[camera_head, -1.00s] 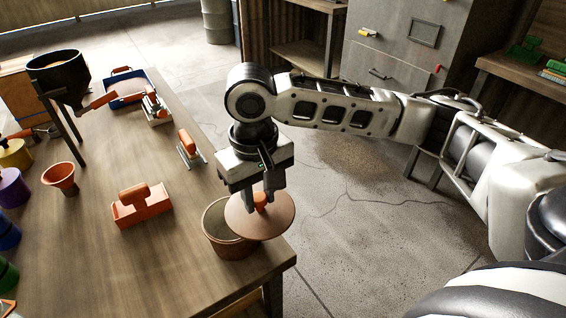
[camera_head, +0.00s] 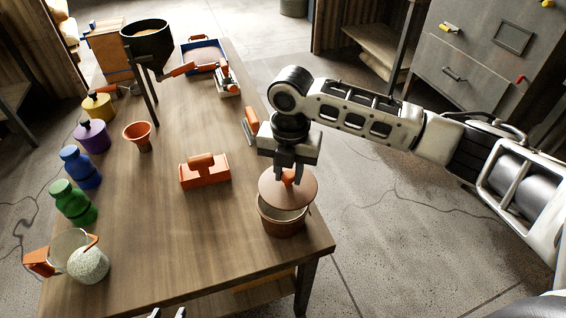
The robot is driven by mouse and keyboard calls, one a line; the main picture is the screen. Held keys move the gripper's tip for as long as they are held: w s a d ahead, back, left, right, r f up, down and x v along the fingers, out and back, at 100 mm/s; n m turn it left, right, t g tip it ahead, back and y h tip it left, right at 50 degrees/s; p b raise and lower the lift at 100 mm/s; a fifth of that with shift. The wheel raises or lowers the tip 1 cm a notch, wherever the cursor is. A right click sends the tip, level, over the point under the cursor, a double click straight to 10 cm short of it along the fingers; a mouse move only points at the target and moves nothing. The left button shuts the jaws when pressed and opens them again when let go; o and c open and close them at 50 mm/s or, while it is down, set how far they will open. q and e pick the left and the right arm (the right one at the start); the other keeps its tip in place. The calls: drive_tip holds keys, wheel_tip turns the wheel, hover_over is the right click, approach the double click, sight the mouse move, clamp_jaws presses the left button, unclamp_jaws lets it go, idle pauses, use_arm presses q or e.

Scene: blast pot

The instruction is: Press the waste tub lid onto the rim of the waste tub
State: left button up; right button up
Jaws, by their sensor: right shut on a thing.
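The waste tub (camera_head: 283,226) is a brown round tub standing near the table's front right corner. Its pale inside shows along the near side. The waste tub lid (camera_head: 272,194) is a flat brown disc with an orange knob. My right gripper (camera_head: 289,178) is shut on the lid's knob from above. The lid hangs over the far part of the tub's mouth, apart from the near rim; contact at the far side is hidden. Two small pale parts of my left gripper (camera_head: 167,313) show at the bottom edge; its fingers cannot be made out.
The wooden table (camera_head: 215,250) holds an orange block with a handle (camera_head: 205,176), an orange funnel cup (camera_head: 138,135), a jug (camera_head: 82,258), several coloured bottles and a black pot (camera_head: 147,42) on a stand. The table between block and tub is clear.

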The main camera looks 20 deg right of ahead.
sight(283, 184)
drive_tip(key=n, duration=0.4)
drive_tip(key=w+a+n+p, duration=0.1)
drive_tip(key=n, duration=0.1)
drive_tip(key=shift+f+n, duration=0.35)
drive_tip(key=shift+n, duration=0.05)
drive_tip(key=shift+f, duration=0.1)
drive_tip(key=shift+f+b, duration=0.9)
drive_tip(key=shift+f, duration=1.1)
drive_tip(key=shift+f+p, duration=0.1)
drive_tip(key=shift+p, duration=0.2)
drive_tip(key=shift+p, duration=0.4)
